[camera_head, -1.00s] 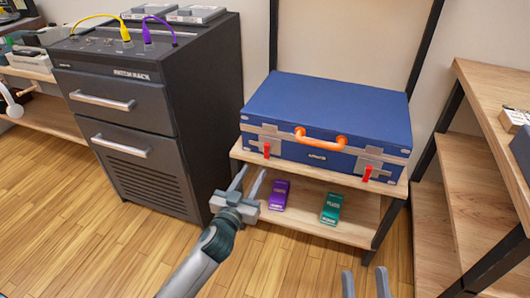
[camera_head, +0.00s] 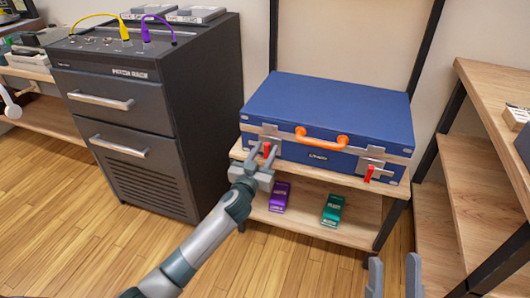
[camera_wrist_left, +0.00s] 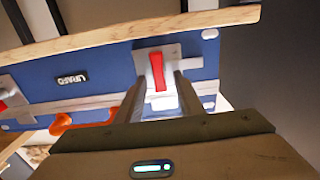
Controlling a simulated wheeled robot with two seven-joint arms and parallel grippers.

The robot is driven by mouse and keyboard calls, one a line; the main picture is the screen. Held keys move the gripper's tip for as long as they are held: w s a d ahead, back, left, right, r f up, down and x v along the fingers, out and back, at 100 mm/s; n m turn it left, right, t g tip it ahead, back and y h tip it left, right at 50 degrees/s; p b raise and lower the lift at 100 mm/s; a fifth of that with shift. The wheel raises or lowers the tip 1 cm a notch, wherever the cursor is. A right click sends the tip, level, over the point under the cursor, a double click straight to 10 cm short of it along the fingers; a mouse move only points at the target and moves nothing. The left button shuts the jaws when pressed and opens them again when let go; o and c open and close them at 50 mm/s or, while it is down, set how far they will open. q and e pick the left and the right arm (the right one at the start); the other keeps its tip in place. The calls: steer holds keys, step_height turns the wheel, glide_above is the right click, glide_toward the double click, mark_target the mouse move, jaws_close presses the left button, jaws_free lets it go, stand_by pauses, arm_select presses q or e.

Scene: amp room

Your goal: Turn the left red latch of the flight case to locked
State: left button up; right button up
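The blue flight case (camera_head: 325,112) sits closed on the upper shelf, with an orange handle (camera_head: 320,138) on its front. Its left red latch (camera_head: 267,148) is partly covered by my left gripper in the head view. In the left wrist view the red latch (camera_wrist_left: 157,70) shows on its metal plate, upright in that picture. My left gripper (camera_head: 264,152) is open, with its fingers (camera_wrist_left: 158,90) on either side of the latch; whether they touch it I cannot tell. The right red latch (camera_head: 369,172) hangs free. My right gripper (camera_head: 394,277) is open and empty at the bottom.
The wooden shelf edge (camera_head: 325,176) runs just under the case. A purple pedal (camera_head: 279,196) and a green pedal (camera_head: 332,209) lie on the lower shelf. A black rack (camera_head: 150,120) stands to the left, and wooden shelving (camera_head: 480,130) to the right.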

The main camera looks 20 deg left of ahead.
arm_select(q)
steer(key=shift+c, duration=0.6)
jaws_close()
arm_select(e)
steer(key=shift+f, duration=0.1)
